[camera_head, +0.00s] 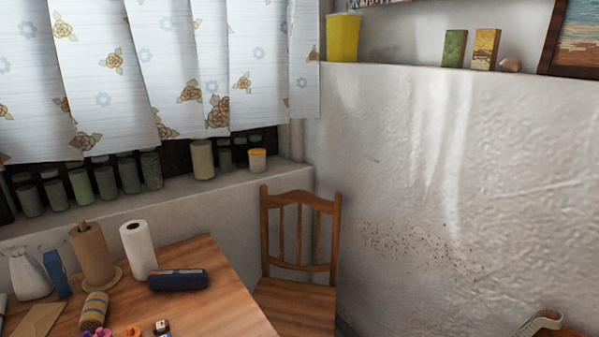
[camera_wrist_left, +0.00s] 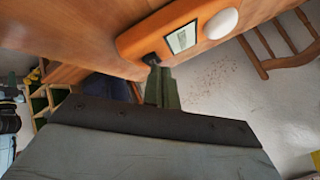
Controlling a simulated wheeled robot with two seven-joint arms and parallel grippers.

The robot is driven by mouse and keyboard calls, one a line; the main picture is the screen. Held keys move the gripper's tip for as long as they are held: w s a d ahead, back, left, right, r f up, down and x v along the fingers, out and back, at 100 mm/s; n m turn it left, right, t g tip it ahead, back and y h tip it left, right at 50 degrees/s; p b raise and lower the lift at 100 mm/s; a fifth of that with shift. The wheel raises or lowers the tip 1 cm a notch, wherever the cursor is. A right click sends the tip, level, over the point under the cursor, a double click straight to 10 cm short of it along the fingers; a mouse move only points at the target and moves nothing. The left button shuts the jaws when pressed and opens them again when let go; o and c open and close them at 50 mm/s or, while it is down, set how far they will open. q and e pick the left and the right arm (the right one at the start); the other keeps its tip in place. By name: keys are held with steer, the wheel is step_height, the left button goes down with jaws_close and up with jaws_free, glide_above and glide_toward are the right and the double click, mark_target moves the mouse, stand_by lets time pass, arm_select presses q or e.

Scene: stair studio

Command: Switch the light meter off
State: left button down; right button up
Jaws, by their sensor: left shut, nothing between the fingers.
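The light meter (camera_wrist_left: 152,42) shows in the left wrist view as an orange body with a small pale screen (camera_wrist_left: 181,38), a white dome (camera_wrist_left: 221,24) and a dark switch-like part (camera_wrist_left: 151,59) at its near edge. It lies against the wooden table top (camera_wrist_left: 95,30). My left gripper (camera_wrist_left: 157,70) is shut and empty, its fingertips right at the dark part. I cannot tell whether they touch it. The switch position and the screen reading are too small to make out. I cannot pick out the meter for sure in the head view. My right gripper is in neither view.
In the head view the wooden table (camera_head: 225,290) holds a dark blue cylinder-like case (camera_head: 178,280), a white roll (camera_head: 138,250), a brown roll (camera_head: 94,255) and a striped jar (camera_head: 94,311). A wooden chair (camera_head: 300,240) stands at the table's right. Jars line the sill.

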arm_select(q)
steer(key=shift+f, duration=0.15)
stand_by(0.5)
steer(key=shift+r+p, duration=0.3)
steer(key=shift+r, duration=0.4)
step_height(320, 180, up, 6)
steer(key=p, duration=0.4)
steer(key=shift+p, duration=0.4)
